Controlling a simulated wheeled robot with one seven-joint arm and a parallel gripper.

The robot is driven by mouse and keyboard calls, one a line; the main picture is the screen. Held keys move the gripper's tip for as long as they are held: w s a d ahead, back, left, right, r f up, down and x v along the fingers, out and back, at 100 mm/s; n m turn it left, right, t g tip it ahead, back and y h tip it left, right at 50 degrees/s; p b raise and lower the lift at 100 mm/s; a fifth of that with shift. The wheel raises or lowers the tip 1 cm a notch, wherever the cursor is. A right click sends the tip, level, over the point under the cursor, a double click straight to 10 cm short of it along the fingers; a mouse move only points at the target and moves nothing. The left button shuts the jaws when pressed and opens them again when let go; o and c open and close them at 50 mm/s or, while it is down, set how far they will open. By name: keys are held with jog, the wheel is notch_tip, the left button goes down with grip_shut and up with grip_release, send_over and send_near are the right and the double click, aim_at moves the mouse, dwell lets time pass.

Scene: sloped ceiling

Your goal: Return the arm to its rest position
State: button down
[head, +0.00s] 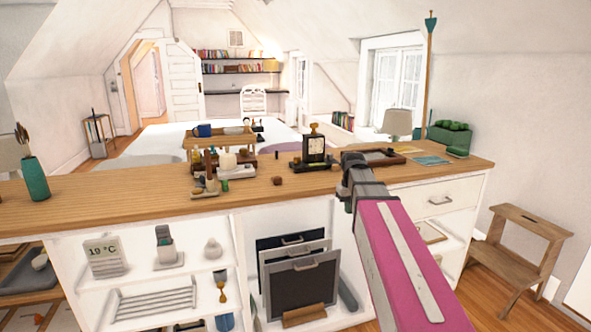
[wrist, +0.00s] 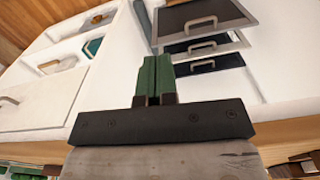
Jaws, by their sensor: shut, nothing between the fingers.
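My gripper (wrist: 154,64) shows in the wrist view as two green fingers pressed together with nothing between them. In the head view my pink arm link reaches up from the lower right to a dark grey joint in front of the wooden counter (head: 110,204). The fingers cannot be made out in the head view.
Dark panels with handles (head: 302,283) stand in the cabinet's middle bay. A wooden step stool (head: 519,252) stands at right.

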jog(key=s+f+m, duration=0.1)
jog(key=s+f, duration=0.6)
jog(key=f, duration=0.5)
jog(key=s+f+m, duration=0.1)
jog(key=s+f, duration=0.7)
jog(key=f, duration=0.4)
jog(key=shift+s+a+m, duration=0.25)
jog(key=shift+a+m, duration=0.05)
jog(key=shift+w, duration=0.1)
